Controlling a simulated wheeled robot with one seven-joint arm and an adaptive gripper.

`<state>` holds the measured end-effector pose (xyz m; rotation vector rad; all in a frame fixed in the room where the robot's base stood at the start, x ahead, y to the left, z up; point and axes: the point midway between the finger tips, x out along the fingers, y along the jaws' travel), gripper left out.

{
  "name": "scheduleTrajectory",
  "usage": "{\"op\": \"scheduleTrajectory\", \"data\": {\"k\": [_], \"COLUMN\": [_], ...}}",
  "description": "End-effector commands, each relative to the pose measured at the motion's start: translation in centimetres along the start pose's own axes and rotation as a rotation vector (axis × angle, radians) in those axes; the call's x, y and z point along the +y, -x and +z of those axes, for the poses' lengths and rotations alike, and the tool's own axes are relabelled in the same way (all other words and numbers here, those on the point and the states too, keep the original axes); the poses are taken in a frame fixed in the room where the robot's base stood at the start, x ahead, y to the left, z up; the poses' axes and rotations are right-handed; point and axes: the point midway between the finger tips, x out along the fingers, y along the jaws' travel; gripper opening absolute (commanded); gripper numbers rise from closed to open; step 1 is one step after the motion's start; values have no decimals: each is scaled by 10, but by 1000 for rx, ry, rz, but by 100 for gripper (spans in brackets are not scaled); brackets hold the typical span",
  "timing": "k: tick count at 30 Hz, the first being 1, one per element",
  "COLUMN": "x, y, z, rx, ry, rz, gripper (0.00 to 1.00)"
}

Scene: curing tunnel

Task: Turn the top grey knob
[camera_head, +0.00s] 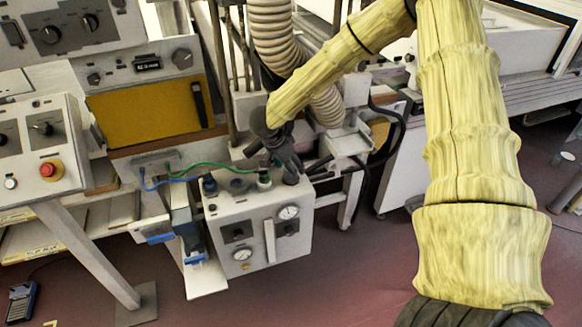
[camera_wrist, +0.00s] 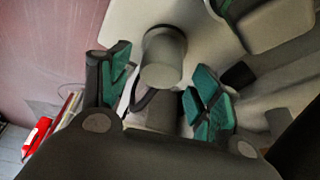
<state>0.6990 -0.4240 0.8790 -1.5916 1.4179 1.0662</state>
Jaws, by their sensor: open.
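The white control box (camera_head: 258,222) stands below my gripper (camera_head: 284,160) in the head view. A grey knob (camera_head: 291,177) stands on the right part of its top face, close under the fingers and partly hidden by them. In the wrist view, a grey cylindrical knob (camera_wrist: 163,58) rises from a pale surface. My gripper (camera_wrist: 160,85) is open there, with one teal-padded finger on each side of the knob. Gaps show between the pads and the knob. I cannot tell how far down the fingers reach along it.
Beside the knob stand a fitting with a green hose (camera_head: 264,180) and a blue-hose fitting (camera_head: 209,186). Gauges (camera_head: 289,212) and a white handle (camera_head: 269,240) are on the box front. A ribbed hose (camera_head: 272,35) hangs behind my arm. A panel with a red button (camera_head: 50,170) stands left.

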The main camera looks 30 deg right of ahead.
Motion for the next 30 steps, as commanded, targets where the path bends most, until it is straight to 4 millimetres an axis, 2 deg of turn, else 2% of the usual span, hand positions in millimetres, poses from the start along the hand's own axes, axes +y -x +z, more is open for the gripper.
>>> {"op": "scheduleTrajectory", "data": {"k": [7, 16, 17, 24, 30], "x": [0, 0, 0, 0, 0], "y": [-16, -18, -18, -18, -16], "z": [0, 0, 0, 0, -1], "rx": [1, 1, 1, 0, 1], "ry": [0, 0, 0, 0, -11], "rz": [0, -1, -1, -1, 4], "gripper": [63, 63, 61, 18, 18]}}
